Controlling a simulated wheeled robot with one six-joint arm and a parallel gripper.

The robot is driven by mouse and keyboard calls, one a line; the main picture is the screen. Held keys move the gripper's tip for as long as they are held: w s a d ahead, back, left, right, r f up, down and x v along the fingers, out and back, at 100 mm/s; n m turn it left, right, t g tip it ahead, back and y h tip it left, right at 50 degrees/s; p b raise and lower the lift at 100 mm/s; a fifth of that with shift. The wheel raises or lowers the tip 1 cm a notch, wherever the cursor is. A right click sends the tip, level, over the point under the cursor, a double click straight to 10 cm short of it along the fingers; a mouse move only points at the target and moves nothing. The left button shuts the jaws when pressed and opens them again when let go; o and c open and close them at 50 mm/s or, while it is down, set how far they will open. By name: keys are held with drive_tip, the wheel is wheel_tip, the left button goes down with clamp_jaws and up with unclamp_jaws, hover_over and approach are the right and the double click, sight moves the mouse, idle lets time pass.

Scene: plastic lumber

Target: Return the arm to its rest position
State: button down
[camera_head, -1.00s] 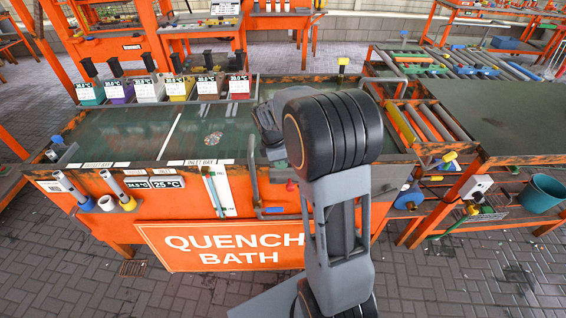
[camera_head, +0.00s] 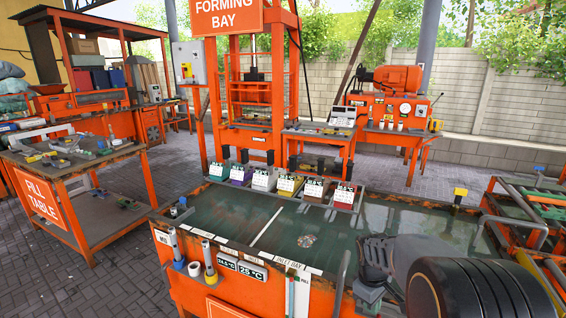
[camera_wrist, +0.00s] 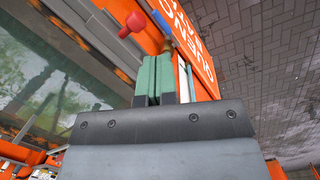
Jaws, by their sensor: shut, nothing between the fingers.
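My arm is folded in front of the quench bath (camera_head: 190,290), at the lower right of the head view, with its large dark rounded joint nearest the camera. My gripper (camera_wrist: 154,80) shows in the wrist view as two green fingers side by side, shut with nothing between them. Beyond the fingertips are the orange bath wall, a red knob (camera_wrist: 133,22) and the bath's sign (camera_wrist: 198,40). In the head view the wrist is over the bath's front right edge and the fingertips are hard to make out.
The bath's dark water (camera_head: 340,235) lies behind the arm, with several labelled colored boxes (camera_head: 290,185) along its back edge. A roller rack (camera_head: 520,215) stands close on the right. The fill table (camera_head: 75,170) is at left, with paved floor between.

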drive_tip(key=s+a+r+m+t+p, duration=0.1)
drive_tip(key=s+a+r+m+t, duration=0.1)
drive_tip(key=s+a+r+m, duration=0.1)
drive_tip(key=s+a+r+m+t+y, duration=0.1)
drive_tip(key=s+a+r+m, duration=0.3)
drive_tip(key=s+r, duration=0.4)
drive_tip(key=shift+s+a+t+p, duration=0.45)
drive_tip(key=shift+s+t, duration=0.35)
drive_tip(key=shift+s, duration=0.3)
